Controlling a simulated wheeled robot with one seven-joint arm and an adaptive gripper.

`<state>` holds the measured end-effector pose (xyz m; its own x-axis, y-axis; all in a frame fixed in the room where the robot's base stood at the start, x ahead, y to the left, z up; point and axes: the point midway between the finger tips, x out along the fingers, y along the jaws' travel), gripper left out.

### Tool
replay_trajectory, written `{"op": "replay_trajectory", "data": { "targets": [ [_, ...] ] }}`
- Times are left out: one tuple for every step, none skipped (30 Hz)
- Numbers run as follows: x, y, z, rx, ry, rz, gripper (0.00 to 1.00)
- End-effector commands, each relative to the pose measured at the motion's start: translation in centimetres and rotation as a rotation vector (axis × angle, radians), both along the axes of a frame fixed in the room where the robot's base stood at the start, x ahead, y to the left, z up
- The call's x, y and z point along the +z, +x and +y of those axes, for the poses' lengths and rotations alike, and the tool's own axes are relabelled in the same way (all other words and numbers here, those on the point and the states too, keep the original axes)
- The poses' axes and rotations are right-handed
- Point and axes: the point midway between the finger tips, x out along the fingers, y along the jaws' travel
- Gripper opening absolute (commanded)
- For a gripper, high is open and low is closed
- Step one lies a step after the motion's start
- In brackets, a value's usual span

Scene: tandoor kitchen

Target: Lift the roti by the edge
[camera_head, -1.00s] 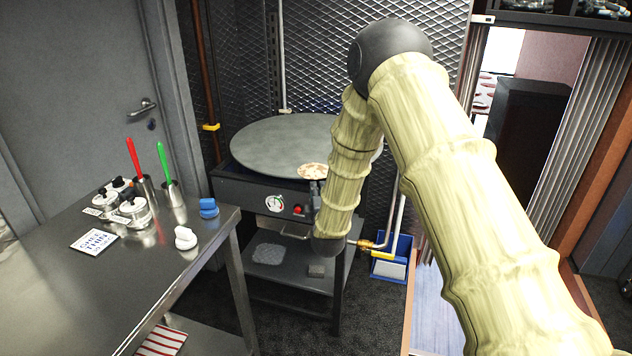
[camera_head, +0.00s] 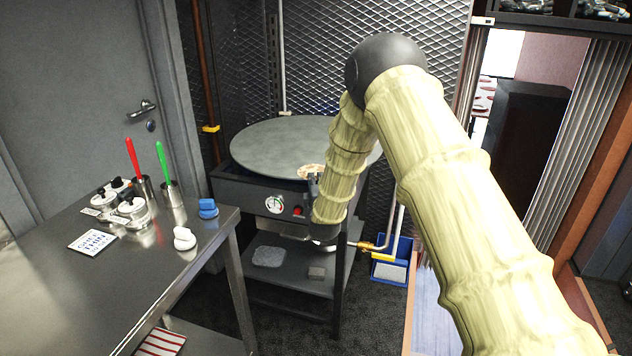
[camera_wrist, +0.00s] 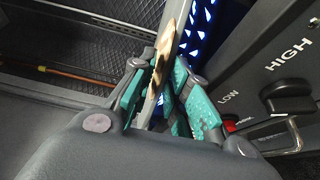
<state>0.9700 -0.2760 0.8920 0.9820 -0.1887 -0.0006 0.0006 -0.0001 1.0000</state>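The roti (camera_head: 311,171) is a pale, brown-spotted flat bread at the front right edge of the round grey griddle (camera_head: 268,143). My arm hides part of it in the head view. In the wrist view the roti (camera_wrist: 164,52) shows nearly edge-on, along the griddle's rim (camera_wrist: 180,22). My gripper (camera_wrist: 162,75) has its teal fingers on either side of the roti's edge. Whether both fingers press on it is not clear. In the head view my gripper (camera_head: 314,183) is mostly hidden behind my forearm, close to the roti.
The stove front with a HIGH/LOW knob (camera_wrist: 290,98) is close beside my gripper. A steel table (camera_head: 60,285) at left holds jars, cups, a blue item (camera_head: 208,208) and a white item (camera_head: 184,238). A blue bin (camera_head: 391,262) stands on the floor right of the stove.

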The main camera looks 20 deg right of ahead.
Motion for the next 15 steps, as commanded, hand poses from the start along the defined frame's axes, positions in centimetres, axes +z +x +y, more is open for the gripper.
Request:
{"op": "replay_trajectory", "data": {
  "targets": [
    [0.0,0.0,-0.01,0.0,0.0,0.0,0.17],
    [0.0,-0.01,-0.01,0.0,0.0,0.0,0.15],
    [0.0,-0.01,-0.01,0.0,0.0,0.0,0.11],
    [0.0,-0.01,-0.01,0.0,0.0,0.0,0.08],
    [0.0,-0.01,-0.01,0.0,0.0,0.0,0.06],
    [0.0,-0.01,-0.02,0.0,0.0,0.0,0.02],
    [0.0,-0.01,-0.02,0.0,0.0,0.0,0.0],
    [0.01,-0.01,-0.02,0.0,0.0,0.0,0.0],
    [0.0,-0.01,-0.02,0.0,0.0,0.0,0.0],
    [0.0,-0.01,-0.02,0.0,0.0,0.0,0.0],
    [0.01,-0.01,-0.02,0.0,0.0,0.0,0.0],
    [0.03,-0.01,-0.02,0.0,0.0,-0.001,0.0],
    [0.09,-0.01,-0.01,0.0,0.0,-0.001,0.0],
    [0.23,0.0,0.0,0.0,0.0,-0.001,0.0],
    [0.51,0.0,0.01,0.0,0.0,-0.001,0.0]
  ]
}}
